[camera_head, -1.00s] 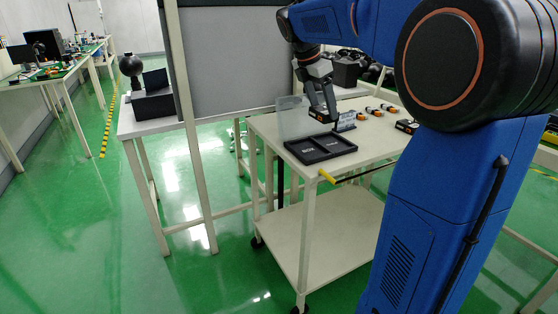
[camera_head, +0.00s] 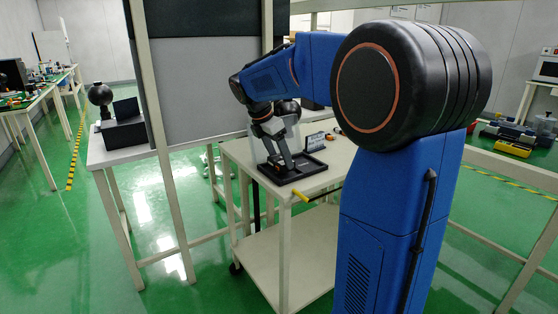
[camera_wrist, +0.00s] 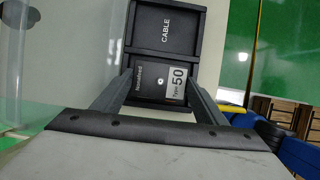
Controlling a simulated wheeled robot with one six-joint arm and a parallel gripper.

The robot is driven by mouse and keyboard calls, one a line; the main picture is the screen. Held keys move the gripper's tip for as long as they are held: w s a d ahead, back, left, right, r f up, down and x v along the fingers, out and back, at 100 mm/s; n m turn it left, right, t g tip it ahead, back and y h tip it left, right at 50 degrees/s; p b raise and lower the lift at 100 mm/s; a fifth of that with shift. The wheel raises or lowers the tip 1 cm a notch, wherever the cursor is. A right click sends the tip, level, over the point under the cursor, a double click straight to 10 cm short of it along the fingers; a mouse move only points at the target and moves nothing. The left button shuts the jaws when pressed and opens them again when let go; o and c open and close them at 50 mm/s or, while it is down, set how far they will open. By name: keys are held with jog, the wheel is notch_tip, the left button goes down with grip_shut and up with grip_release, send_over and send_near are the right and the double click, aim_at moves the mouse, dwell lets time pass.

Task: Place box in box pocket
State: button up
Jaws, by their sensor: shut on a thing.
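My gripper (camera_head: 283,163) is low over the black tray (camera_head: 298,180) on the white cart, shut on a small dark box with an orange part (camera_head: 277,160). In the wrist view, the two fingers (camera_wrist: 160,92) flank the box (camera_wrist: 148,83), whose face bears a white "Type 50" label. The box lines up with the near pocket of the tray (camera_wrist: 165,53). The far pocket is marked "CABLE" and looks empty. I cannot tell whether the box rests on the pocket floor.
The white cart top (camera_head: 322,182) has free room right of the tray. A small grey holder (camera_head: 315,141) stands behind the tray. A yellow-ended rod (camera_head: 300,196) sticks out at the cart's front edge. A grey panel (camera_head: 205,90) rises at the left.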

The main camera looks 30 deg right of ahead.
jog(key=shift+f, duration=0.75)
jog(key=o, duration=1.2)
jog(key=shift+f, duration=0.1)
jog(key=shift+c, duration=0.2)
jog(key=v, duration=1.2)
jog(key=s+a+f+m+t+y, duration=0.1)
jog(key=s+a+f+m, duration=0.2)
jog(key=s+f+m, duration=0.3)
jog(key=s+a+f+m+t+y, duration=0.2)
jog(key=s+a+f+m, duration=0.2)
jog(key=s, duration=1)
jog(key=s+a+f+m+t+y, duration=0.1)
jog(key=s+a+f+m, duration=0.3)
jog(key=s+f+m, duration=0.4)
notch_tip(320, 180, down, 2)
jog(key=shift+s+a+f+t, duration=0.15)
jog(key=shift+s+t, duration=0.15)
jog(key=shift+s, duration=0.7)
